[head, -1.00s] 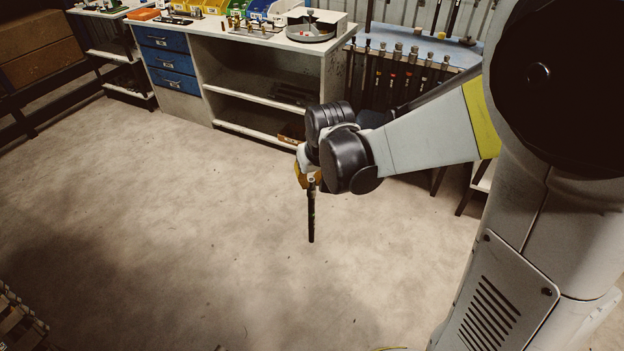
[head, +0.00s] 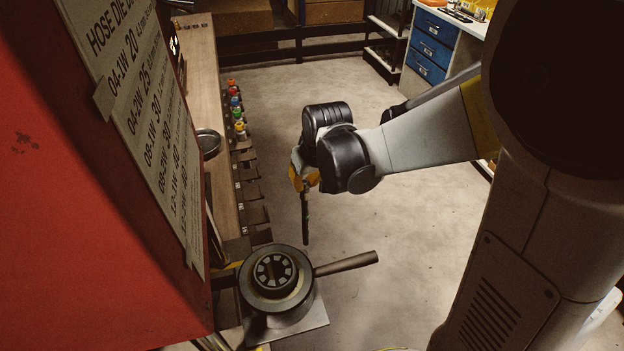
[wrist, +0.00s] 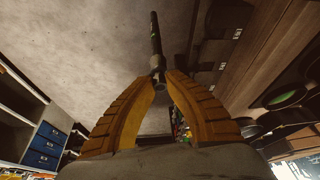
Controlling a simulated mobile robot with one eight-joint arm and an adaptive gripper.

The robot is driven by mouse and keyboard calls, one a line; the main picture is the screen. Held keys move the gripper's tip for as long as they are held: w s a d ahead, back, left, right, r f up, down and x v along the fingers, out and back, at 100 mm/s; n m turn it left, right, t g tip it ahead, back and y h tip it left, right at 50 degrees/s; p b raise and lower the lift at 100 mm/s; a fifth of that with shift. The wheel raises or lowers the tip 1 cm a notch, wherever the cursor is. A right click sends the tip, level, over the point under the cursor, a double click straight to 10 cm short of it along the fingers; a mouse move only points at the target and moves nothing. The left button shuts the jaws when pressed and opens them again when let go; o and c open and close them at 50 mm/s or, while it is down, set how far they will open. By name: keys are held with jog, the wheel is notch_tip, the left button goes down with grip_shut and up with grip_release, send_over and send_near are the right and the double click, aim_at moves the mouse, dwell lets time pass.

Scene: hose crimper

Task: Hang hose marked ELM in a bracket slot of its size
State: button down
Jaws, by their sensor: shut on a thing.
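My gripper (head: 304,181) hangs in the middle of the head view with its orange fingers shut on a short dark hose (head: 305,218). The hose points down, clear of everything around it. A row of dark brackets (head: 252,190) runs along the edge of the wooden bench, left of my gripper. Their slot sizes cannot be read.
A crimper (head: 275,283) with a handle (head: 345,263) stands at the front, below the held hose. A red cabinet (head: 90,230) with a hose die chart (head: 140,110) fills the left. Several coloured caps (head: 237,112) line the bench (head: 205,75). Open floor (head: 400,220) lies to the right.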

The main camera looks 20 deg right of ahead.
jog(key=a+f+n+y+b, duration=0.1)
jog(key=a+f+n+b, duration=0.3)
jog(key=a, duration=0.8)
notch_tip(320, 180, down, 2)
jog(key=shift+s+a+f+y+b, duration=0.15)
jog(key=shift+a+y+b, duration=0.15)
jog(key=shift+b, duration=0.25)
jog(key=c, duration=1.4)
grip_release()
jog(key=v, duration=1.2)
